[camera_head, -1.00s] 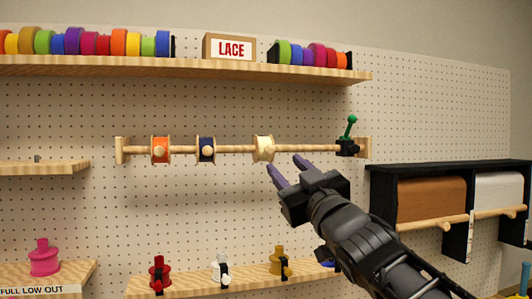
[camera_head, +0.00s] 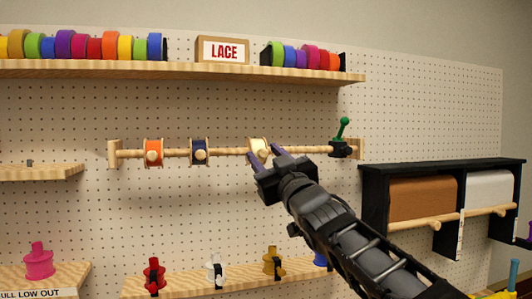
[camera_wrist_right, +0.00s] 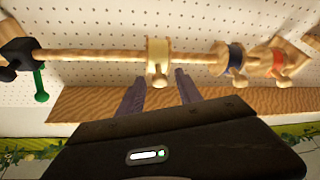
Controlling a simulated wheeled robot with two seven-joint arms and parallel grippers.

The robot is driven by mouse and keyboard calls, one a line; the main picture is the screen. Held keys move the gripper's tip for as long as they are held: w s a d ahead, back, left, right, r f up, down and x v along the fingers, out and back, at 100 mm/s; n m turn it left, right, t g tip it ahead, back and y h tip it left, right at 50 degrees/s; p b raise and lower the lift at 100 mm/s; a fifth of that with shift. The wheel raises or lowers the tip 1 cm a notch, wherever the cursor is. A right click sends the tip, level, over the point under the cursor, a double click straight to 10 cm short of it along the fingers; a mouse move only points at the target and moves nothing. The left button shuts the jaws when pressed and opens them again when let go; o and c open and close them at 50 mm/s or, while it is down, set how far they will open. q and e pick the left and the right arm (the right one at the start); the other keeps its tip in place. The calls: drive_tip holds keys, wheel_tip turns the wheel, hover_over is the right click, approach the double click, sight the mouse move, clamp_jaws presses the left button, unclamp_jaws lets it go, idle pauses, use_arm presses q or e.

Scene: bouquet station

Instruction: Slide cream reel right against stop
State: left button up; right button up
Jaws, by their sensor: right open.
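The cream reel (camera_head: 257,145) sits on a wooden rod (camera_head: 228,151), right of the orange reel (camera_head: 153,152) and the navy reel (camera_head: 199,151). The black stop (camera_head: 340,150) with a green lever is at the rod's right end, with bare rod between it and the cream reel. My right gripper (camera_head: 264,152) is open, just in front of the cream reel, partly hiding it. In the right wrist view, the cream reel (camera_wrist_right: 158,52) shows beyond and between the fingertips, with its knob toward the gap; contact cannot be told. My left gripper is not in view.
A shelf (camera_head: 190,69) with colourful rolls and a LACE box (camera_head: 223,50) runs above the rod. Below stands a low shelf (camera_head: 195,284) with several small spools. A black holder (camera_head: 375,196) with brown and white rolls is at the right.

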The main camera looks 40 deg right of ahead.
drive_tip(key=shift+c, duration=0.4)
clamp_jaws()
idle(1.0)
